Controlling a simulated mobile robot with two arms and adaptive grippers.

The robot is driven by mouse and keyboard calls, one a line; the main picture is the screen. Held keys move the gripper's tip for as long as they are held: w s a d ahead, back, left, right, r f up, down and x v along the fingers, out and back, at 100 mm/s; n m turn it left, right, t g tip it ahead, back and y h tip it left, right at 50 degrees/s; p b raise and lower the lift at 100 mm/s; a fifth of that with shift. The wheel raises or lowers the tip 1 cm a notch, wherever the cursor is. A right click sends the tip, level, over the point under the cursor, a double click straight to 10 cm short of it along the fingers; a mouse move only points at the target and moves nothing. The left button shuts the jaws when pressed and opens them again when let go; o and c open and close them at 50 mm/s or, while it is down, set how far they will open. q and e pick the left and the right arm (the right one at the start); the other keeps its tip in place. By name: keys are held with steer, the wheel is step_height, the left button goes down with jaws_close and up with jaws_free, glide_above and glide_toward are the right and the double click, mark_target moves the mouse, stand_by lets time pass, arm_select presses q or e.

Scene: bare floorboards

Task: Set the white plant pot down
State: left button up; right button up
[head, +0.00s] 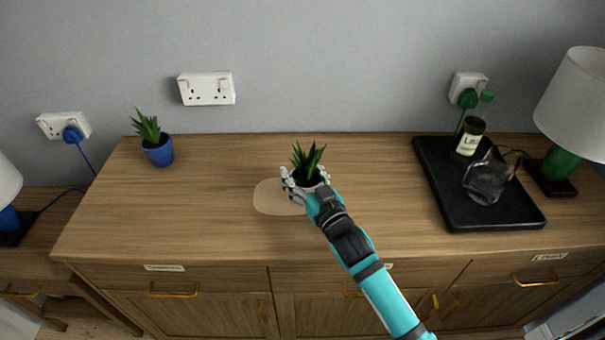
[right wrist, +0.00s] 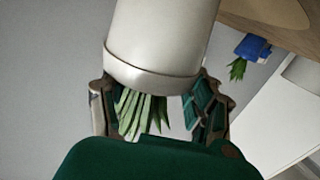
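The white plant pot (right wrist: 160,40) holds a spiky green plant (head: 307,161). My right gripper (head: 305,183) is shut around the pot, with fingers on both sides near its rim in the right wrist view. In the head view the gripper hides most of the pot, and only the plant shows clearly above it. The pot is over the right part of a pale oval patch (head: 270,198) on the wooden cabinet top. Its base is out of the right wrist view, so I cannot tell whether it touches the surface. My left gripper is not in view.
A blue pot (head: 158,153) with a plant stands at the back left of the cabinet (head: 225,233). A black tray (head: 500,217) at right carries a labelled jar (head: 470,139) and a glass jug (head: 484,182). A green lamp (head: 562,163) stands right of it. Bare wood lies around the patch.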

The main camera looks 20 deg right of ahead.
steer(key=o, duration=0.3)
steer(key=s, duration=0.4)
steer(key=s+d, duration=0.1)
steer(key=s, duration=0.7)
steer(key=shift+d+r+b, duration=0.1)
steer(key=shift+d+b, duration=0.25)
steer(key=shift+d, duration=0.05)
